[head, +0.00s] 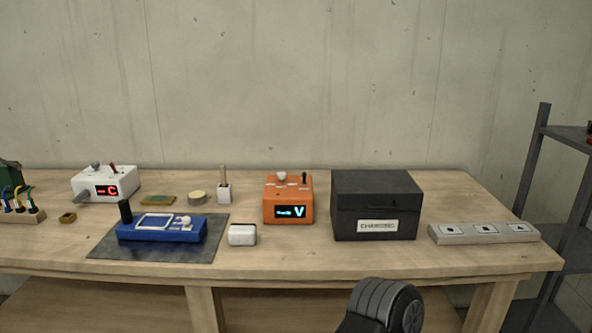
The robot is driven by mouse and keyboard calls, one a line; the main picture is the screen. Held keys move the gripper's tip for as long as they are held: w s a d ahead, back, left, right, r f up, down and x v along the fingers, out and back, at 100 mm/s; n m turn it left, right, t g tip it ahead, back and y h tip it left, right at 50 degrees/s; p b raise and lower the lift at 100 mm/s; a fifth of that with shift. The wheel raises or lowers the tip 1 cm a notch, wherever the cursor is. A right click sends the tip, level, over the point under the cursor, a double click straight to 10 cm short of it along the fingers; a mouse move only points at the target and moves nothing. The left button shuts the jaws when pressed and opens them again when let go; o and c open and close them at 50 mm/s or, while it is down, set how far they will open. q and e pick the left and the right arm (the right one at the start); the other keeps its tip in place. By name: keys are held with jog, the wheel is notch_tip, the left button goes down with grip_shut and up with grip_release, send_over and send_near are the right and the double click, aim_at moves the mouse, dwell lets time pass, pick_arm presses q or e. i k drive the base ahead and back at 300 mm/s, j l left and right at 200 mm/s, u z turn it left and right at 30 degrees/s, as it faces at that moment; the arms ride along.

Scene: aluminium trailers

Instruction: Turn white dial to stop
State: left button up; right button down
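An orange box (288,203) stands in the middle of the wooden table, with a lit display reading "V". A small white knob (282,175) sits on its top at the left, and a dark lever (304,177) stands at the right. A blue device (162,229) on a dark mat also has a small round white part (186,220) on top. Which of these is the white dial, and how either is turned, I cannot tell. Neither gripper is in view; only a dark part of my own arm shows at the bottom edge, in front of the table.
A white box (108,184) with a red display, a small white case (242,235), a black lidded box (376,205) and a grey strip with several buttons (484,233) share the table (300,260). A dark shelf (570,133) stands at the right. The table's front strip is mostly clear.

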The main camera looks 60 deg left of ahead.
aim_at(281, 175)
jog(key=k+j, duration=0.85)
